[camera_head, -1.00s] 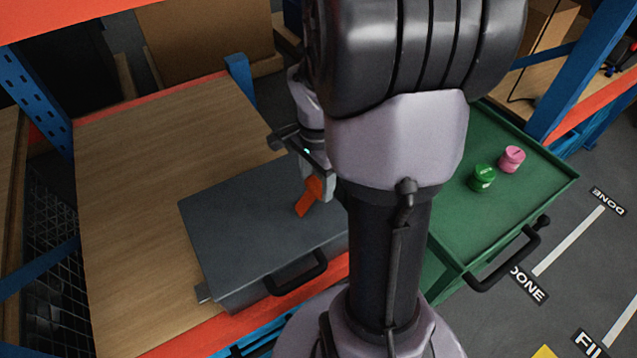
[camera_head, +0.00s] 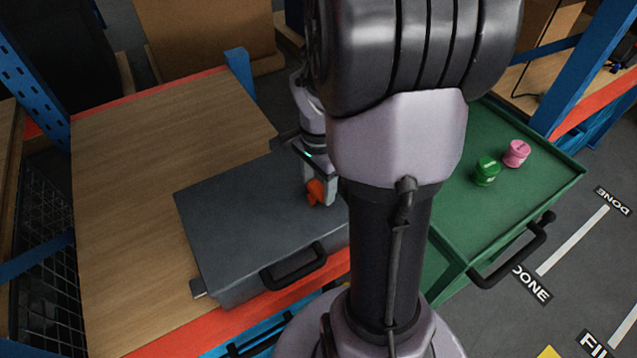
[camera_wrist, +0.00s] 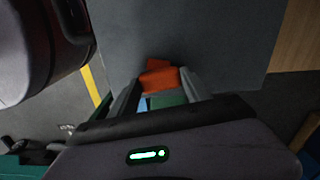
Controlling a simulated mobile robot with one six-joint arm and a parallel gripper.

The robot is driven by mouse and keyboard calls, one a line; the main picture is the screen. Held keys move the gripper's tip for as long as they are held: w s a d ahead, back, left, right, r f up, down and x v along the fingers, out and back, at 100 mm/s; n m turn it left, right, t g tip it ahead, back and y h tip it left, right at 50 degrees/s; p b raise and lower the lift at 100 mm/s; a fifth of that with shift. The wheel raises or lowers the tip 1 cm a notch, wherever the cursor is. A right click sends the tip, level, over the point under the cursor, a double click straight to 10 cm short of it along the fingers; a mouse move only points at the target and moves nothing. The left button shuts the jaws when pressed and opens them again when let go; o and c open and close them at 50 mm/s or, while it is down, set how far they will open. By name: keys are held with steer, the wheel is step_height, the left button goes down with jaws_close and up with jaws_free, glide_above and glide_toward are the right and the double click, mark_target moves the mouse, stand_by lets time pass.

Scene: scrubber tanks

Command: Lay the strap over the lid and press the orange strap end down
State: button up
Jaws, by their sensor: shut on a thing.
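The orange strap end (camera_head: 316,191) is between the fingers of my gripper (camera_head: 321,186), above the right part of the grey lid (camera_head: 240,210). In the wrist view the orange strap end (camera_wrist: 160,78) shows at the fingertips of my gripper (camera_wrist: 160,92), with the grey lid (camera_wrist: 200,40) beyond it. My gripper is shut on the strap end. The lid is closed on a grey box with a black handle (camera_head: 293,266) on its front. I cannot tell whether the strap end touches the lid. The rest of the strap and the lid's right end are hidden behind my arm.
The box stands on a wooden shelf (camera_head: 150,130) with an orange front edge and blue posts. A green cart (camera_head: 530,200) at the right holds a green jar (camera_head: 486,172) and a pink jar (camera_head: 516,153). The shelf's left side is clear.

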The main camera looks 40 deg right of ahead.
steer(key=shift+f+b, duration=0.45)
steer(key=shift+f, duration=0.15)
stand_by(0.4)
steer(key=o, duration=1.4)
steer(key=shift+o, duration=0.7)
